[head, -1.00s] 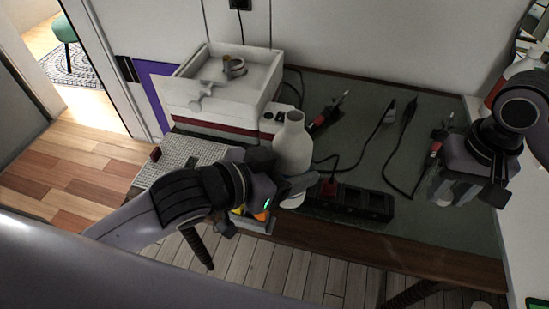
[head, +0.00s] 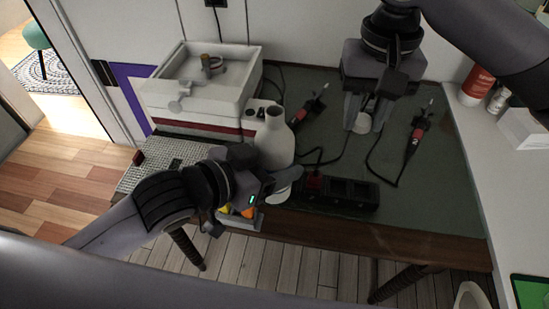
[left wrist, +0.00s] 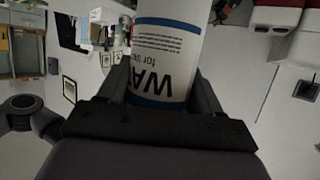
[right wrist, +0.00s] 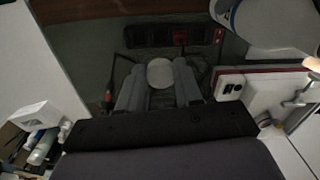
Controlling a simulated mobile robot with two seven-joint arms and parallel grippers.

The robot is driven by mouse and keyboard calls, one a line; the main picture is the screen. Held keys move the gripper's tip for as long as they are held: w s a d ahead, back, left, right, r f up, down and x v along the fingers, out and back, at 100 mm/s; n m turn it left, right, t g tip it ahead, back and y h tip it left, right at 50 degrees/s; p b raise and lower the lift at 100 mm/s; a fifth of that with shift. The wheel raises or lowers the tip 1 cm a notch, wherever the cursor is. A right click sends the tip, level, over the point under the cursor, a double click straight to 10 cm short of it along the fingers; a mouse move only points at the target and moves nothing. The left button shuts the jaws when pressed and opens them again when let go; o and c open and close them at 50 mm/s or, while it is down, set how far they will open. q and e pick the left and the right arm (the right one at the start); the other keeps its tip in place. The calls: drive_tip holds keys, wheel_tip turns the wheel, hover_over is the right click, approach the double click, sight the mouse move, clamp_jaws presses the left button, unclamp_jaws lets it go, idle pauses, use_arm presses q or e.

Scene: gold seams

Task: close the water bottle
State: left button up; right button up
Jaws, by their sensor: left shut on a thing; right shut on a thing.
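The white water bottle (head: 274,142) stands upright with its open mouth showing at the top. My left gripper (head: 272,185) is shut on its lower body. In the left wrist view the bottle (left wrist: 163,52) shows blue bands and dark lettering between the fingers. My right gripper (head: 366,118) is to the right of the bottle, above the table. It is shut on a small pale cap (head: 362,124), apart from the bottle. In the right wrist view the round cap (right wrist: 160,73) sits between the fingertips, and the bottle (right wrist: 270,22) shows at the upper right.
A black power strip (head: 340,192) lies at the table's front, right of the bottle. A white box (head: 200,88) stands at the back left. A soldering iron (head: 417,130) and cables lie on the table (head: 440,205). A red-and-white container (head: 477,85) stands at the right.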

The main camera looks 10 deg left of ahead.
wheel_tip(320, 180, up, 12)
drive_tip(key=f, duration=0.1)
hover_over(274, 142)
drive_tip(key=w, duration=0.2)
drive_tip(key=shift+s+a+r, duration=0.1)
drive_tip(key=shift+s+r, duration=0.15)
drive_tip(key=shift+f, duration=0.1)
drive_tip(key=shift+f, duration=1.95)
drive_tip(key=shift+f, duration=0.85)
drive_tip(key=shift+f, duration=0.6)
